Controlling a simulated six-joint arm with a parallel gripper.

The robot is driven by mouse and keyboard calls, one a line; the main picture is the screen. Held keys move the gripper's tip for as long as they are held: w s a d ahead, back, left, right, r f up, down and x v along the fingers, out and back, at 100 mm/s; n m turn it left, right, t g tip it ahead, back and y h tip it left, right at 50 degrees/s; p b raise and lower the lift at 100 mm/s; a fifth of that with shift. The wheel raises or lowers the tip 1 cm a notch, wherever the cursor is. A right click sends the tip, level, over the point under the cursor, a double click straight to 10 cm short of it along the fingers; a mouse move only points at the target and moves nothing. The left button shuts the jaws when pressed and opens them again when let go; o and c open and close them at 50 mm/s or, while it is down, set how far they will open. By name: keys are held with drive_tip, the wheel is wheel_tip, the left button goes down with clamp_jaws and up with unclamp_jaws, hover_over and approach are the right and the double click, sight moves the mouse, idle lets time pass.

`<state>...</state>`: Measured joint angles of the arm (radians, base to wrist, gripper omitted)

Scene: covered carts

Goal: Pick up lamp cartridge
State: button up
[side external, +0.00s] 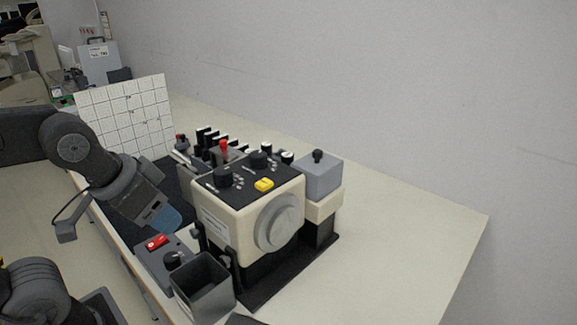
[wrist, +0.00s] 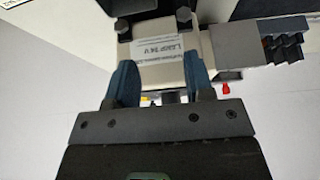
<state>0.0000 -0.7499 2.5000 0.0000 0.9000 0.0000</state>
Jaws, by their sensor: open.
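I cannot tell for sure which thing is the lamp cartridge. A cream machine housing (side external: 222,236) with a black top stands on the table, with a white label on its left face. In the wrist view a cream block (wrist: 158,50) bears a white label that seems to read "LAMP 24 V"; it lies beyond and between my fingers. My gripper (side external: 166,222) is left of the housing, pointing down toward it. In the wrist view my gripper (wrist: 160,80) has its two blue fingers apart, with nothing visibly held. Whether the fingers touch the block is unclear.
A grey lidded box (side external: 319,178) with a black knob adjoins the housing's right side. An open grey bin (side external: 204,287) and a control box with a red switch (side external: 157,241) stand in front. A white grid board (side external: 125,112) stands behind. The table's right (side external: 420,225) is clear.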

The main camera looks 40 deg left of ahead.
drive_tip(key=shift+c, duration=0.6)
wheel_tip(320, 180, up, 10)
drive_tip(key=n+g, duration=0.6)
drive_tip(key=n, duration=0.8)
hover_over(288, 155)
drive_tip(key=f, duration=0.8)
drive_tip(key=shift+d+f, duration=0.15)
drive_tip(key=shift+d, duration=0.1)
drive_tip(key=shift+a+f, duration=0.2)
drive_tip(key=shift+f, duration=2.45)
drive_tip(key=shift+m, duration=0.3)
